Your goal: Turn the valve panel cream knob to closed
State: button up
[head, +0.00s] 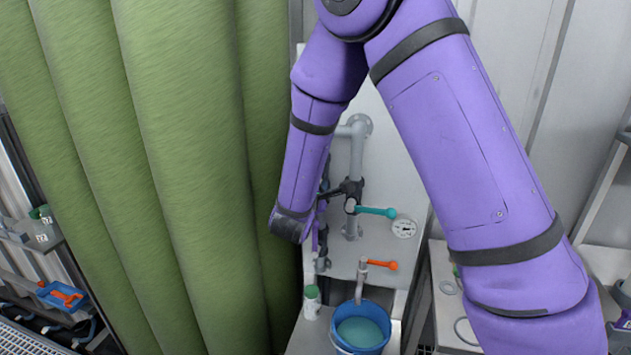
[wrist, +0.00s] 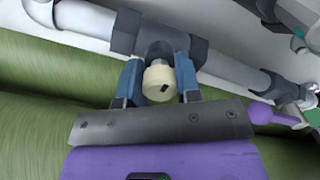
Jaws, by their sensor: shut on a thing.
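In the wrist view the cream knob (wrist: 158,84) sits on a dark valve body on a grey pipe (wrist: 228,66). A small dark mark shows on its face, lying at a slant. My gripper (wrist: 159,74) has its two blue fingers on either side of the knob and is shut on it. In the head view my purple arm reaches to the left part of the pale valve panel (head: 388,160). The knob and the fingertips are hidden or too small to make out there.
A teal lever (head: 376,211), a gauge (head: 404,228) and an orange lever (head: 382,265) are on the panel to the right. A blue bucket (head: 361,341) and a jar (head: 312,302) stand below. Large green membrane rolls (head: 180,150) crowd the left. A purple handle (wrist: 264,113) is close by my gripper.

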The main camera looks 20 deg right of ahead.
jog(key=shift+f, duration=0.1)
jog(key=o, duration=0.9)
jog(key=v, duration=1.1)
